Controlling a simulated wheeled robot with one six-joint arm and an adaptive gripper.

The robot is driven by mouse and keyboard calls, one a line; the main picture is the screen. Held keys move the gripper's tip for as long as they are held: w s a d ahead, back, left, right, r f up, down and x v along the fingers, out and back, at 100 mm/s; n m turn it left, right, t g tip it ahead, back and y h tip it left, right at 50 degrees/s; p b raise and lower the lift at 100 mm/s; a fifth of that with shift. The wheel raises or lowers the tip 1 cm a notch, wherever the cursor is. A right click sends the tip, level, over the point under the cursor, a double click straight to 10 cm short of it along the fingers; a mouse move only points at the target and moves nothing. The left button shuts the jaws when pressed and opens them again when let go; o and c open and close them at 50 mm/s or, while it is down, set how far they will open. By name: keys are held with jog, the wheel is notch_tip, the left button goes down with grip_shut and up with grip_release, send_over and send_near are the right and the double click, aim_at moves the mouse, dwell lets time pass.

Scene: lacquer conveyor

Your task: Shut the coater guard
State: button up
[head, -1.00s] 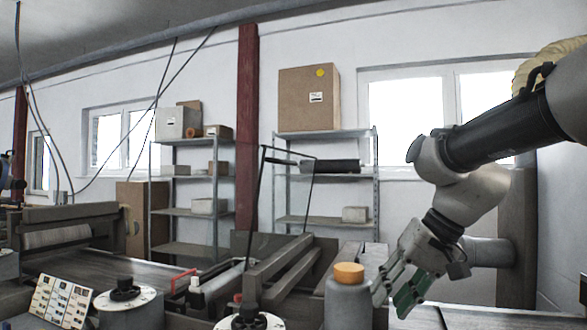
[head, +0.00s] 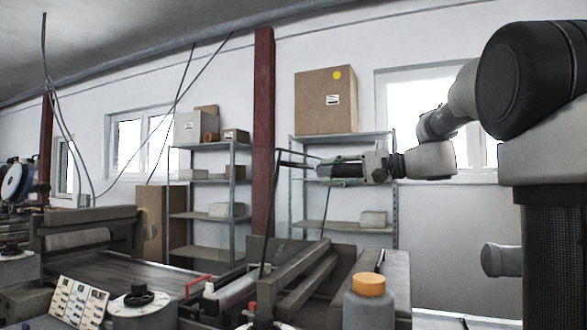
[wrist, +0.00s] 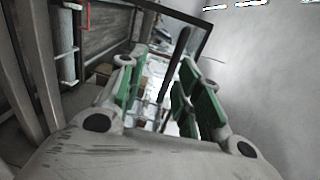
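The coater guard is a clear panel in a thin black frame (head: 273,205), standing raised over the coater (head: 290,275) in the head view. A dark handle bar (head: 341,170) sticks out from its upper part to the right. My gripper (head: 325,169) is at this bar, pointing left, with its green-padded fingers along it. In the wrist view the bar (wrist: 176,62) runs between the spread fingers of my gripper (wrist: 165,90), and the guard's black frame (wrist: 204,38) is beyond. The fingers look open, with gaps beside the bar; contact is not visible.
A white-topped drum (head: 135,302) and a sample card board (head: 80,303) are at front left. Metal shelves (head: 345,139) and a red post (head: 263,130) stand behind.

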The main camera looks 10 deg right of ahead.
aim_at(306, 167)
jog(key=shift+y, duration=0.3)
jog(key=w+a, duration=0.2)
jog(key=w+a+r, duration=0.1)
jog(key=w+a, duration=0.3)
jog(key=shift+w+r, duration=0.1)
jog(key=shift+r, duration=0.25)
grip_shut()
